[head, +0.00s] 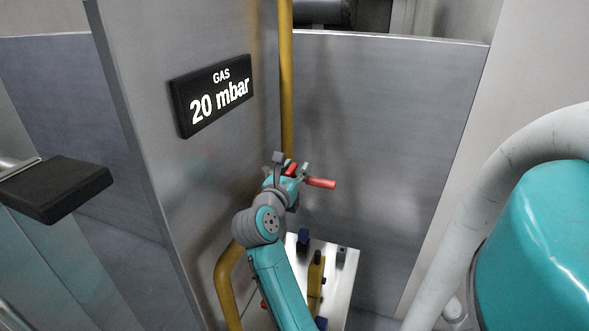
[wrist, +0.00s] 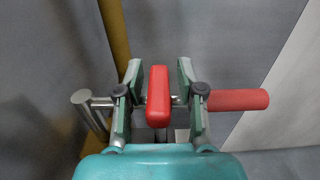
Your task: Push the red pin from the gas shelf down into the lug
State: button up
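My gripper (wrist: 159,97) is open, its two fingers on either side of an upright red block (wrist: 158,98), with a gap on both sides. The block looks like the red pin's head; its lower part is hidden. A metal bar crosses behind the fingers, with a red round handle (wrist: 240,100) at right and a metal end piece (wrist: 84,99) at left. In the head view my gripper (head: 291,170) is in front of the back panel, with the red handle (head: 321,183) to its right. I cannot make out the lug.
A yellow pipe (head: 287,90) runs upright behind. A metal panel with a gas sign (head: 212,95) stands to the left. A thick grey hose (head: 470,200) is at right.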

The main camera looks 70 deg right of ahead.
jog(key=shift+a+f, duration=0.15)
jog(key=shift+w+a, duration=0.1)
jog(key=shift+a, duration=0.2)
jog(key=s+a, duration=0.1)
jog(key=a, duration=1)
jog(key=shift+r, duration=0.2)
jog(key=shift+s+a, duration=0.1)
jog(key=s+a+f+n+t+y, duration=0.4)
jog(key=a+n+t, duration=0.6)
jog(key=n, duration=0.8)
jog(key=s+a+f+n+t+y, duration=0.2)
jog(key=s+a+f+n+t, duration=0.3)
jog(key=a+n+t, duration=0.9)
jog(key=s+a+f+n+g+y, duration=0.3)
jog(key=s+f+n+g+y, duration=0.2)
jog(key=n, duration=0.5)
jog(key=s+a+f+n+g+y, duration=0.4)
jog(key=s+f+n, duration=0.4)
jog(key=n, duration=0.3)
jog(key=s+g+y, duration=0.1)
jog(key=y, duration=0.1)
jog(key=shift+y, duration=0.4)
